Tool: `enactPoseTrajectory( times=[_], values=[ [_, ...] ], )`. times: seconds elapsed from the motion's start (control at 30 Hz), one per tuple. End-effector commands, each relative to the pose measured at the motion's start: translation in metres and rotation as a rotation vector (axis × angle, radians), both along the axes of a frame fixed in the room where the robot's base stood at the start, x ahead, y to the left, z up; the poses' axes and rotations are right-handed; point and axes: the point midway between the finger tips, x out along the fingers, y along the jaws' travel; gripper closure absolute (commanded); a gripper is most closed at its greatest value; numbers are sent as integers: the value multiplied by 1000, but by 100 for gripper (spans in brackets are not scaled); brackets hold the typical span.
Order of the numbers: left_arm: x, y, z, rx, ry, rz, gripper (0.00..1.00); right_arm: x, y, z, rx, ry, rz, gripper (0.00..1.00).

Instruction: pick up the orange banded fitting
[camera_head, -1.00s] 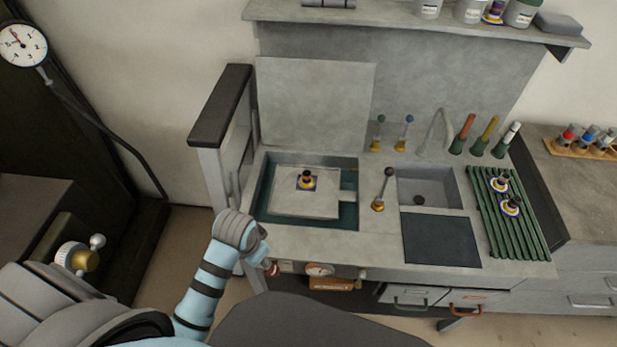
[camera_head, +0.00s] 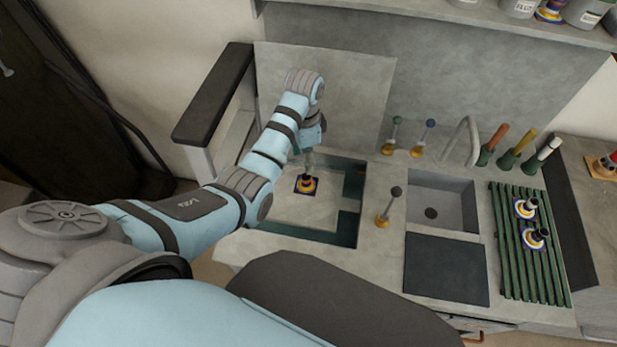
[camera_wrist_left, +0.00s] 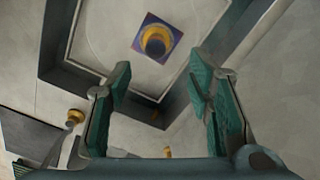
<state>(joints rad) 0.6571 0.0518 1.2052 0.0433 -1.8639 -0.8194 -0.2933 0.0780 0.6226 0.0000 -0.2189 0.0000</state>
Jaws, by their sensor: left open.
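The fitting (camera_head: 306,187) has a square blue-purple base, a yellow-orange collar and a dark top. It stands on the pale plate (camera_head: 285,210) inside the recessed basin at the left of the bench. In the left wrist view the fitting (camera_wrist_left: 155,40) shows from above, beyond the fingertips. My right gripper is not in view.
Two similar fittings, one with a white band (camera_head: 525,208) and one dark-topped (camera_head: 536,238), stand on the green slatted rack (camera_head: 508,270). A knobbed lever (camera_head: 388,207) rises between basin and sink (camera_head: 450,200).

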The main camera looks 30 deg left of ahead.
Motion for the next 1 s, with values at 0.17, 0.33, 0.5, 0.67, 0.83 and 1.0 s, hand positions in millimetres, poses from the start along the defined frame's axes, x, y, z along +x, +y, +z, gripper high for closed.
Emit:
enactPoseTrajectory(
  times=[0.17,0.33,0.5,0.67,0.83,1.0],
  values=[
    [1,-1,-42,1,2,-1,53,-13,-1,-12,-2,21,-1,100],
    [0,-2,-66,0,1,1,53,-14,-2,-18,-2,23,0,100],
    [-1,-2,-97,1,1,4,53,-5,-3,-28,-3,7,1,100],
    [-1,-2,-98,1,-1,4,53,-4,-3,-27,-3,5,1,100],
    [-1,-2,-98,1,-1,5,69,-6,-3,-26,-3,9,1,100],
    [-1,-2,-98,1,-1,5,96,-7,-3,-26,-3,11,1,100]
  ],
)
